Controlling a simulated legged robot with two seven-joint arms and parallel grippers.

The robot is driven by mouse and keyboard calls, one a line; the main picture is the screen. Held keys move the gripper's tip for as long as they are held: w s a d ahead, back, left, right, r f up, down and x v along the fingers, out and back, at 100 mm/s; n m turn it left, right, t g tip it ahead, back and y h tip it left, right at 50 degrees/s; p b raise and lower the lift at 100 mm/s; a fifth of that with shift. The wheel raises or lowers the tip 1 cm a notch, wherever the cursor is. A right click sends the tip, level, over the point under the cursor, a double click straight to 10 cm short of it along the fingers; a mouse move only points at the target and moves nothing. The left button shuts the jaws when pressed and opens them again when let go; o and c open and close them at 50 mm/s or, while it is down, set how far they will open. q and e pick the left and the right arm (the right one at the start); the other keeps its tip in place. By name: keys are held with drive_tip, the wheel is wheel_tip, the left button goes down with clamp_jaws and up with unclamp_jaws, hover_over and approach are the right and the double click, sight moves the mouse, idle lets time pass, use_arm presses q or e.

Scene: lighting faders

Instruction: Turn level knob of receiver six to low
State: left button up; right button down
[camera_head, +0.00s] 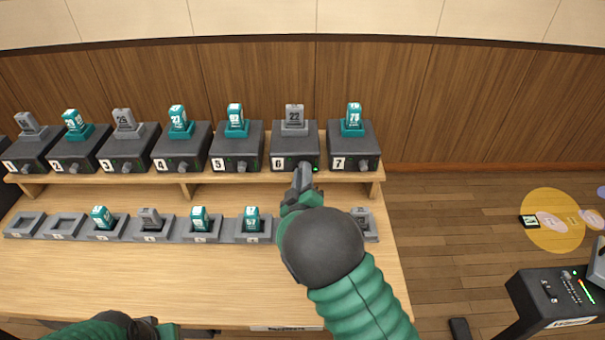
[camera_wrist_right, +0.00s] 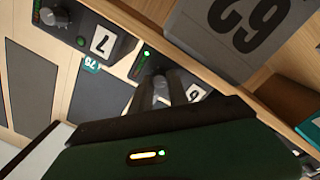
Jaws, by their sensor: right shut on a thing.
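Receiver six (camera_head: 283,150) is a dark grey box labelled 6 on the raised shelf, with a grey pack numbered 22 on top and a green light at its front right. Its label also shows in the right wrist view (camera_wrist_right: 197,92). My right gripper (camera_head: 303,172) reaches the front of receiver six. In the right wrist view its two fingers (camera_wrist_right: 159,98) are shut around the grey level knob (camera_wrist_right: 163,76), next to a green light strip. The gripper hides much of the knob. My left arm shows at the bottom left of the head view, and its fingers are not clear.
Receiver seven (camera_head: 340,152) stands close to the right, receiver five (camera_head: 225,153) to the left. A row of grey charging cradles (camera_head: 180,237), several with teal packs, lies on the lower desk (camera_head: 200,290). A dark mixer console (camera_head: 545,297) stands at the right.

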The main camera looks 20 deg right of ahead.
drive_tip(key=shift+s+a+f, duration=0.1)
drive_tip(key=shift+f, duration=0.2)
drive_tip(key=c, duration=1.3)
unclamp_jaws()
drive_tip(key=shift+c, duration=0.2)
drive_tip(key=shift+o, duration=0.3)
drive_tip(key=shift+r, duration=0.1)
